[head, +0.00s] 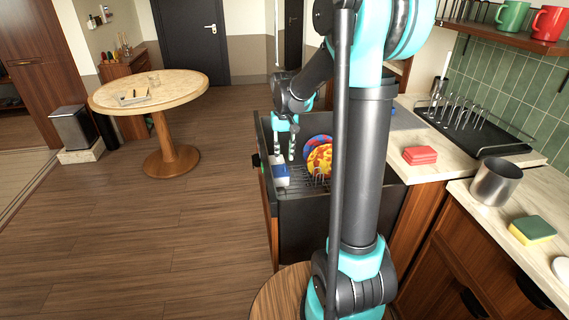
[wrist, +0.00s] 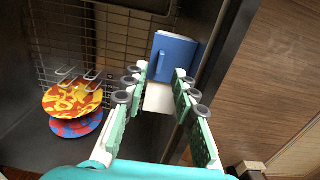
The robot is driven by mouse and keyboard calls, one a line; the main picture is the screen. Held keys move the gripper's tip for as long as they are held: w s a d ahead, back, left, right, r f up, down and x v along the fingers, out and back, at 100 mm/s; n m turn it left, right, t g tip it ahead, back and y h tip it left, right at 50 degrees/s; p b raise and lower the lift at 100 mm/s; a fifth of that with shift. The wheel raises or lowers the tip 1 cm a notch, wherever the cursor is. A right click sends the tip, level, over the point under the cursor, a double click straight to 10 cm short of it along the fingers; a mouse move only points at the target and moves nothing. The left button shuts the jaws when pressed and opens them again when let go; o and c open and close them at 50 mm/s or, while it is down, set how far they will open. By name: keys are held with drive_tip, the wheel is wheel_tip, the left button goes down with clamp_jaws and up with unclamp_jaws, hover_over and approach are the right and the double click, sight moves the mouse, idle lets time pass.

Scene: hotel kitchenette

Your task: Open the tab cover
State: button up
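The blue piece with a small raised grip, which looks like the tab cover (wrist: 178,55), sits by a white part (wrist: 158,97) at the dishwasher's side in the wrist view. In the head view the blue-and-white unit (head: 280,174) is at the left of the open dishwasher. My gripper (head: 288,155) is just above it. In the wrist view my gripper (wrist: 160,74) is open, its fingers apart with the white part showing between them and the blue piece just beyond the tips. I cannot tell whether either finger touches it.
The dishwasher (head: 325,215) holds a wire rack (wrist: 115,40), a red-and-yellow plate (wrist: 72,98) and a blue-and-red plate (wrist: 78,124).

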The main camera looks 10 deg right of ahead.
sight(284, 165)
drive_tip(key=shift+f, duration=2.15)
clamp_jaws()
